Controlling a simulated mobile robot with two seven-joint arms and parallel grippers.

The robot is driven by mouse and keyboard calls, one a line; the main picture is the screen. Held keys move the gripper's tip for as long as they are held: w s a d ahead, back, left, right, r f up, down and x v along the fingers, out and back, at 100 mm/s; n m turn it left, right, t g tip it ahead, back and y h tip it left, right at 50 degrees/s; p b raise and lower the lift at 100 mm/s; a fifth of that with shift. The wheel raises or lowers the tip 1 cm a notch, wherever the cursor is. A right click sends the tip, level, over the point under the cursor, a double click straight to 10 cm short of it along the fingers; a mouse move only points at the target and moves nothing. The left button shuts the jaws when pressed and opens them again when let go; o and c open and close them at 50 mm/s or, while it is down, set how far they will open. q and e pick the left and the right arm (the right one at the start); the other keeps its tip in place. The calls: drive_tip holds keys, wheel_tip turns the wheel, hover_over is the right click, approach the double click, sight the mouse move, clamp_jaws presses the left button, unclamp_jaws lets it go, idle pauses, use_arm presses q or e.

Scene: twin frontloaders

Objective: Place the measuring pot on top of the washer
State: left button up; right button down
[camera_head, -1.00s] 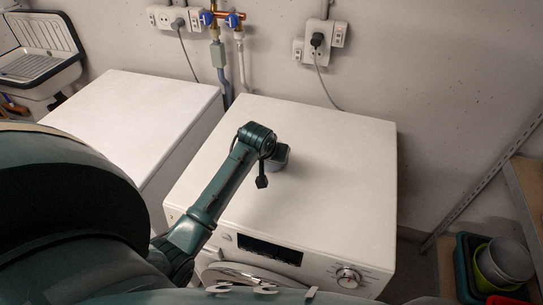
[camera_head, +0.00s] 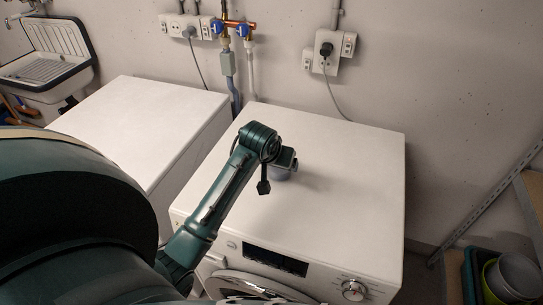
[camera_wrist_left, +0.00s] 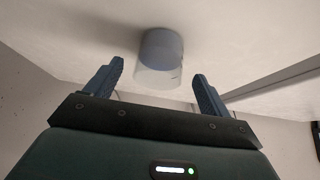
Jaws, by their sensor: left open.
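The measuring pot (camera_wrist_left: 160,55) is a small translucent pot with a bluish-grey end. In the left wrist view it stands on the white surface, framed between my open fingertips and apart from both. In the head view a grey part of it (camera_head: 281,174) shows beside my left gripper (camera_head: 288,158), which hides the rest. The washer (camera_head: 340,170) is the white front-loader on the right; the pot is on its top. My left gripper also shows in the left wrist view (camera_wrist_left: 160,72), its blue fingers open and empty. My right gripper is not in view.
A second white machine (camera_head: 140,120) stands to the left. Sockets (camera_head: 325,50) and blue-handled taps (camera_head: 230,28) are on the back wall. A shelf with bowls (camera_head: 515,275) is at lower right. Most of the washer top is clear.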

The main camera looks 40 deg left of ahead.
use_arm(q)
drive_tip(key=a+v, duration=0.1)
drive_tip(key=v, duration=0.5)
drive_tip(key=shift+s+d+r, duration=0.2)
drive_tip(key=shift+d+r, duration=0.2)
drive_tip(key=shift+d, duration=0.1)
